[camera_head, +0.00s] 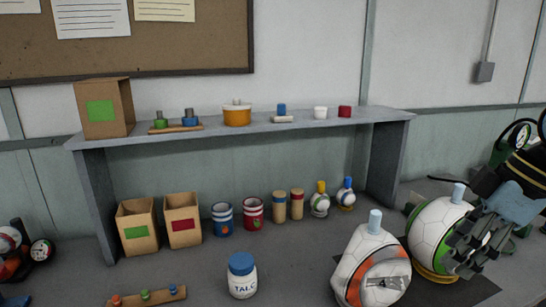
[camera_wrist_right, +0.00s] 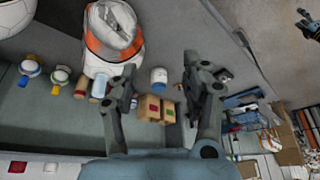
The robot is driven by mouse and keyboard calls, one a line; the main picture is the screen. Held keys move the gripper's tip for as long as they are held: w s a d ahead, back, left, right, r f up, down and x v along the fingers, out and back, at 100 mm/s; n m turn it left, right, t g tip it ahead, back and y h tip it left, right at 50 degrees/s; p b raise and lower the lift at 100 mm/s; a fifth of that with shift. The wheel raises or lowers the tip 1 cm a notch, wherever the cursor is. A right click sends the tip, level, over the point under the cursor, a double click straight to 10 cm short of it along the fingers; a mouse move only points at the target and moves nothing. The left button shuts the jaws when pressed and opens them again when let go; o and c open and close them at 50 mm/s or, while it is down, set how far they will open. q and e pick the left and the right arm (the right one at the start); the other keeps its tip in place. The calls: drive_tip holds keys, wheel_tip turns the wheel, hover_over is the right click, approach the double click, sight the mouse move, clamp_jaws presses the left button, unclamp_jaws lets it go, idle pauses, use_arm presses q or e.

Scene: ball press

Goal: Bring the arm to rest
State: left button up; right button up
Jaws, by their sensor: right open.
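My right gripper (camera_head: 466,246) is at the right of the head view, beside and partly in front of a white ball with green panels (camera_head: 432,230). I cannot tell whether its fingers touch that ball. In the right wrist view my right gripper (camera_wrist_right: 160,72) has its fingers spread apart with nothing held between them. The green ball sits on a yellow ring and has a pale blue cap. A small dark claw at the top right of the wrist view, perhaps my left gripper (camera_wrist_right: 308,22), is too small to read. No left gripper shows in the head view.
A white and orange ball (camera_head: 372,270) stands left of the green one. A talc bottle (camera_head: 242,280), boxes, cans and small capped balls stand on the bench. A grey shelf (camera_head: 265,125) spans the back. A green gauge device (camera_head: 515,140) is behind my right arm.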

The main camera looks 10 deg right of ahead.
drive_tip(key=s+a+f+m+t+h, duration=0.1)
drive_tip(key=s+a+f+m+h, duration=0.1)
drive_tip(key=s+a+f+m, duration=0.4)
drive_tip(key=s+a+f+m+h, duration=0.2)
drive_tip(key=s+a+f+m, duration=0.15)
drive_tip(key=s, duration=0.55)
wheel_tip(320, 180, down, 36)
drive_tip(key=s+d+g+b, duration=0.2)
drive_tip(key=b, duration=0.7)
use_arm(q)
wheel_tip(320, 180, down, 16)
drive_tip(key=s+b, duration=0.2)
drive_tip(key=b, duration=0.4)
drive_tip(key=shift+b, duration=0.35)
use_arm(e)
drive_tip(key=s+d+f+g, duration=0.1)
drive_tip(key=s+f, duration=1.7)
drive_tip(key=f, duration=0.3)
drive_tip(key=shift+d+f, duration=0.15)
drive_tip(key=shift+f, duration=0.25)
use_arm(q)
drive_tip(key=shift+r, duration=0.1)
use_arm(e)
drive_tip(key=shift+n, duration=0.25)
